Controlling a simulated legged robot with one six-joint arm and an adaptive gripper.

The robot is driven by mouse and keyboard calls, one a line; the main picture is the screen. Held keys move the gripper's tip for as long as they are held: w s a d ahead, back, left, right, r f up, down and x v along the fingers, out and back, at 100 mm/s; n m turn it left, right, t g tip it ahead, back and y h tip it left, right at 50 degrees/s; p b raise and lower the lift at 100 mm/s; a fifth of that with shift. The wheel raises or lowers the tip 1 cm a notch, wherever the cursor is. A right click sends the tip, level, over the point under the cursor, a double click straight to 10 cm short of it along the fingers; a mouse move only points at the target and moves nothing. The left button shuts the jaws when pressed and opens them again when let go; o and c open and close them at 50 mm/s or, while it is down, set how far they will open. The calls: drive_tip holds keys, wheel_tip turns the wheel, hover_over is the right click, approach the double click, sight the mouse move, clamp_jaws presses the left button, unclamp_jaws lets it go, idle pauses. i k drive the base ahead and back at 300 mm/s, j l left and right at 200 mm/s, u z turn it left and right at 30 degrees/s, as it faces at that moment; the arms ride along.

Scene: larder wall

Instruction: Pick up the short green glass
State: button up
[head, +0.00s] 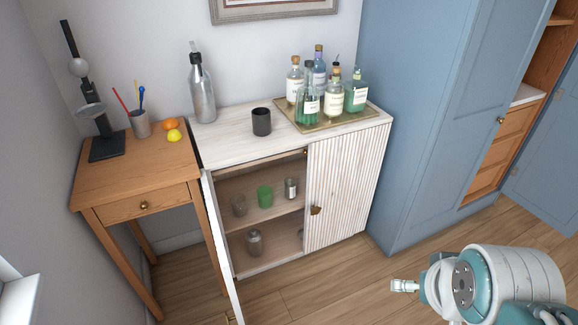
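A short green glass (264,196) stands upright on the upper inner shelf of the white cabinet. A clear glass (239,206) is to its left and a silvery or clear tumbler (291,188) is to its right. The cabinet's left door (222,250) is swung open and its right door (338,203) is shut. My gripper (403,286) is at the lower right, in front of the cabinet and well apart from the glass. It is small in the picture, and its finger opening cannot be made out.
A jar (254,242) stands on the lower shelf. The cabinet top holds a dark cup (261,122), a tall bottle (202,88) and a tray (367,118) of several bottles. A wooden side table (130,170) is left; a blue wardrobe (420,130) is right. Floor before the cabinet is clear.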

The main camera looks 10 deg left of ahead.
sight(265, 193)
drive_tip(key=i+l+u, duration=0.4)
drive_tip(key=i+l, duration=0.65)
drive_tip(key=u, duration=1.3)
